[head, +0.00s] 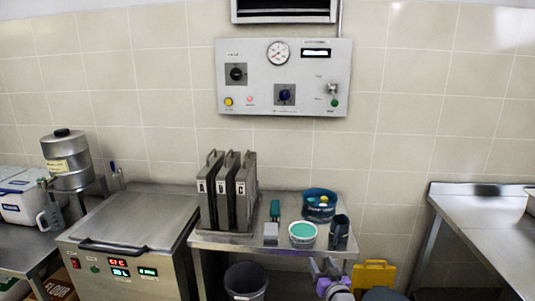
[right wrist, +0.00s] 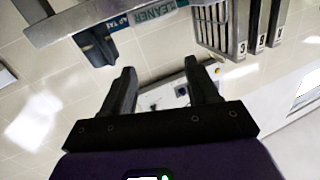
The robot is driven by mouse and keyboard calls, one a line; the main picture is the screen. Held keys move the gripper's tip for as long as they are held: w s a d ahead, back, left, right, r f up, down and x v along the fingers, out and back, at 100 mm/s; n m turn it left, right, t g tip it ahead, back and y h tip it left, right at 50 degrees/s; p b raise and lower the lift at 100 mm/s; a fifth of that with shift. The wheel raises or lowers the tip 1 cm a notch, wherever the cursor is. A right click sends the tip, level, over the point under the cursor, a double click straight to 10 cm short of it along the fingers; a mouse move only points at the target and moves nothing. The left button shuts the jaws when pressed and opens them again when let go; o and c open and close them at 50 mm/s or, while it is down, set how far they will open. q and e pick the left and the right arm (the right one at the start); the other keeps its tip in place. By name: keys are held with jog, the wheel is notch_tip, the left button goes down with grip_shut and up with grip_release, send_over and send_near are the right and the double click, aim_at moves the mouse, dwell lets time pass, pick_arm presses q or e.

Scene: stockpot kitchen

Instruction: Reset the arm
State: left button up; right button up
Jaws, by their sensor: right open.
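My right gripper (head: 325,266) shows at the bottom of the head view, in front of the small steel cart (head: 270,242). Its purple wrist is below it. In the right wrist view the two dark fingers of the right gripper (right wrist: 162,80) stand apart with nothing between them. My left gripper is not in the head view.
The cart carries upright grey lettered holders (head: 228,190), a blue tub (head: 319,204), a green-topped tub (head: 302,235) and a dark cup (head: 340,232). A steel cooker (head: 125,235) stands left, a steel table (head: 490,225) right. A yellow caddy (head: 374,275) and a grey bin (head: 245,280) sit low.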

jog(key=s+a+f+m+g+p, duration=0.1)
jog(key=s+a+f+g, duration=0.25)
jog(key=s+f, duration=0.55)
jog(key=s+a+f+m+g+p, duration=0.15)
jog(key=s+f+g, duration=0.45)
jog(key=f, duration=0.6)
jog(key=s+a+f+g, duration=0.1)
jog(key=s+f+g, duration=0.1)
jog(key=s, duration=0.7)
jog(key=s+a+f+g, duration=0.1)
jog(key=s+f+g, duration=0.2)
jog(key=s, duration=0.6)
jog(key=s+a+f+g+y+p, duration=0.1)
jog(key=s+f+g, duration=0.1)
jog(key=s, duration=0.7)
jog(key=shift+s+f+m, duration=0.15)
jog(key=shift+s+m, duration=0.1)
jog(key=shift+m, duration=0.2)
